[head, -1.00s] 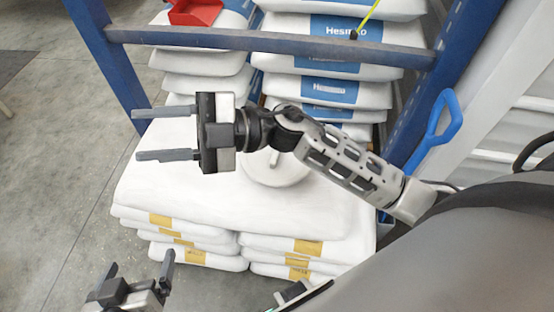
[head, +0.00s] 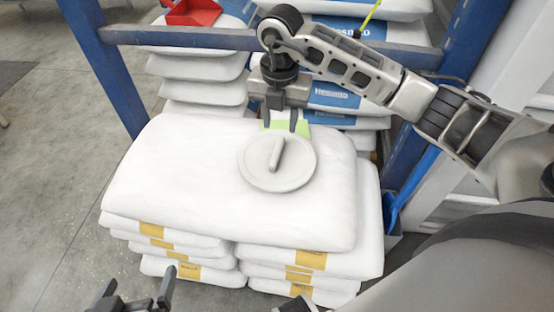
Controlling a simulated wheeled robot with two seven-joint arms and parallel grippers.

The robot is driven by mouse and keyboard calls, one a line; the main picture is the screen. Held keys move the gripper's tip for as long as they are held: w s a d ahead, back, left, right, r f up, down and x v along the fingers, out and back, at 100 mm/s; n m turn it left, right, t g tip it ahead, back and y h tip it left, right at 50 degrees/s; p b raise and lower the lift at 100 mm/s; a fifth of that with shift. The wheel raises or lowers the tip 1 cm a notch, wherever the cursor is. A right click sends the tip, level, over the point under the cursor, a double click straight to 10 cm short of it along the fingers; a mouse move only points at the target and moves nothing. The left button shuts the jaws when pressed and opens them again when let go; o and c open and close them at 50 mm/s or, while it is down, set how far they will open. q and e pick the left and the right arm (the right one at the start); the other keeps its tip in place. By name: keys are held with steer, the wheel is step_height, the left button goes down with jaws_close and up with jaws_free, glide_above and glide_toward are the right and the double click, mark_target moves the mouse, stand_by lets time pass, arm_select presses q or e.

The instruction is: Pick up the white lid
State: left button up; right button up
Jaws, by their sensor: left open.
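The round white lid (head: 276,163) with a raised bar handle lies on the large white bag (head: 180,190) at the top of a stack, right of its middle. My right gripper (head: 280,127) points down just behind the lid, near the bag's back edge. Its two fingers are apart with nothing seen gripped between them. A light green patch (head: 306,130) shows behind and beside those fingers. My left gripper (head: 137,292) is low at the bottom left, open and empty, in front of the stack and apart from the lid.
Behind the bag stands a blue rack (head: 110,75) with a crossbar and more stacked white bags. A red tray (head: 194,13) sits at the back left. A blue-handled tool (head: 412,182) leans at the right.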

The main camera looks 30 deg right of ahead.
mark_target(277, 150)
step_height(277, 150, down, 3)
steer(key=shift+r, duration=0.1)
steer(key=f, duration=0.3)
steer(key=f+b, duration=0.1)
steer(key=f, duration=0.1)
steer(key=shift+a, duration=0.35)
steer(key=shift+f, duration=0.2)
arm_select(q)
steer(key=f, duration=0.2)
steer(key=shift+w+d+f+g, duration=0.3)
steer(key=shift+w+f, duration=0.05)
steer(key=shift+w, duration=0.05)
steer(key=shift+r, duration=0.1)
arm_select(e)
steer(key=shift+f, duration=0.2)
jaws_close()
